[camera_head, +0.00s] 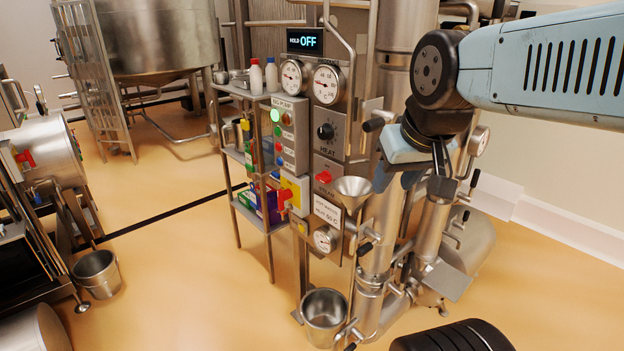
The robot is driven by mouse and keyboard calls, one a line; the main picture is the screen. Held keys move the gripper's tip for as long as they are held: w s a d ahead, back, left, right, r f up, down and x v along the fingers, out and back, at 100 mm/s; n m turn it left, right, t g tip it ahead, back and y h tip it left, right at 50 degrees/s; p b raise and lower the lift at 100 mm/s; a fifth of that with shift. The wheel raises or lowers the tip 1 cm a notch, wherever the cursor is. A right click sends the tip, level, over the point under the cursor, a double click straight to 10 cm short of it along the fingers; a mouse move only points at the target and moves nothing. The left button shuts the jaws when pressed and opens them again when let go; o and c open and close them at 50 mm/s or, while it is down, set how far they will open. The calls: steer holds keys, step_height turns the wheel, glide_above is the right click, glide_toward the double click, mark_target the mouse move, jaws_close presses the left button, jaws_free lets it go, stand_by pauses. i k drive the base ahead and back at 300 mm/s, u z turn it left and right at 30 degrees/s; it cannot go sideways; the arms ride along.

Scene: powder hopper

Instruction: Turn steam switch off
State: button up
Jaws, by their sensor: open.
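The steam switch is a red knob (323,177) on the grey panel marked STEAM (328,196), below the black HEAT knob (326,131). The small marking at its setting is too small to read. My arm comes in from the upper right, and my gripper (439,162) hangs below its black wrist, to the right of the panel. The gripper is open and apart from the red knob, in front of the steel pipes. Its fingers are partly hidden, and nothing shows held in them.
A steel bucket (324,312) stands below. Open floor lies to the left.

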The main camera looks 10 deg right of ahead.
mark_target(325, 177)
steer(key=z, duration=1.05)
steer(key=i, duration=0.1)
steer(key=u, duration=3.3)
steer(key=k, duration=1.05)
steer(key=z, duration=0.7)
steer(key=i, duration=1)
steer(key=z, duration=0.1)
